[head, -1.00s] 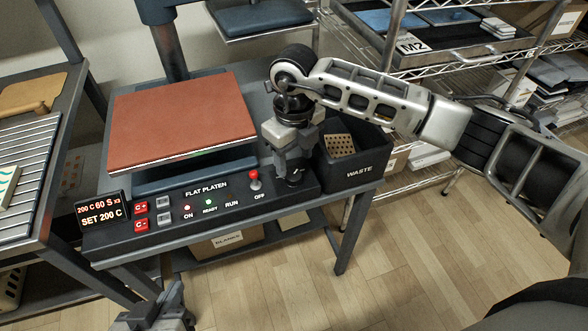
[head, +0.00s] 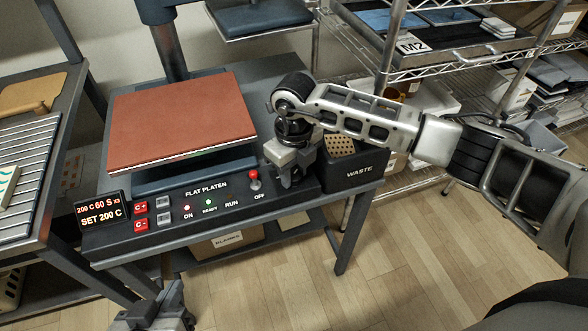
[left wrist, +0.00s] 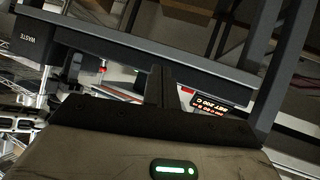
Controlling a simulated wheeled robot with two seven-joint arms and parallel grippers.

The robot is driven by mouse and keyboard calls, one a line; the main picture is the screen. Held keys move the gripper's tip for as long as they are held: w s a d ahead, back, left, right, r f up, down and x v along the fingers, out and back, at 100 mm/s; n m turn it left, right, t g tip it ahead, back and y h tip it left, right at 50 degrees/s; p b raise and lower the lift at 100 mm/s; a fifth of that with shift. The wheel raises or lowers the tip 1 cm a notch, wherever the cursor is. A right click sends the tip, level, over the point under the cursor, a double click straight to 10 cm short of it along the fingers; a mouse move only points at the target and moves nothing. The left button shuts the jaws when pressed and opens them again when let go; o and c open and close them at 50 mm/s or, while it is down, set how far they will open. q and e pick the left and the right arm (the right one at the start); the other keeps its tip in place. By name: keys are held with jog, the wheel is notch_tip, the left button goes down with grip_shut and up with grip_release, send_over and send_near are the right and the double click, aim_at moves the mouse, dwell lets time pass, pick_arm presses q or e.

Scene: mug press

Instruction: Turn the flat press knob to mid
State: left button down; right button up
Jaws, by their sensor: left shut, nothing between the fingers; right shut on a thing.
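The flat press has a reddish-brown platen (head: 180,120) above a dark control panel labelled FLAT PLATEN (head: 120,240). Its display (head: 103,212) reads 200 C, 60 S x3 and SET 200 C. The flat press knob is at the right end of the panel, hidden by my right gripper (head: 290,180), which points down and is shut on it. Knob angle and markings cannot be read. My left gripper (head: 160,312) is shut and empty, low in front of the panel. Its fingers (left wrist: 160,85) also show in the left wrist view.
A red-tipped lever (head: 254,181) stands just left of my right gripper, by OFF. A WASTE bin (head: 352,175) is close on its right. Red buttons (head: 141,208) and indicator lights are on the panel. A wire shelf stands behind; the floor in front is clear.

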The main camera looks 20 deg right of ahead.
pick_arm(q)
jog(key=shift+f+b, duration=0.2)
jog(key=shift+b, duration=0.1)
pick_arm(e)
jog(key=shift+n, duration=0.3)
jog(key=n+b, duration=0.2)
jog(key=shift+f+n, duration=0.15)
jog(key=shift+n, duration=0.25)
jog(key=n+b, duration=0.2)
jog(key=n, duration=0.1)
pick_arm(q)
jog(key=shift+s+d+f+t+b, duration=0.15)
jog(key=shift+f+t+b, duration=0.15)
jog(key=shift+f+b, duration=0.95)
pick_arm(e)
jog(key=shift+n, duration=1.6)
pick_arm(q)
jog(key=shift+f, duration=0.15)
pick_arm(e)
jog(key=shift+r, duration=0.2)
jog(key=o, duration=1)
pick_arm(q)
jog(key=shift+r, duration=0.2)
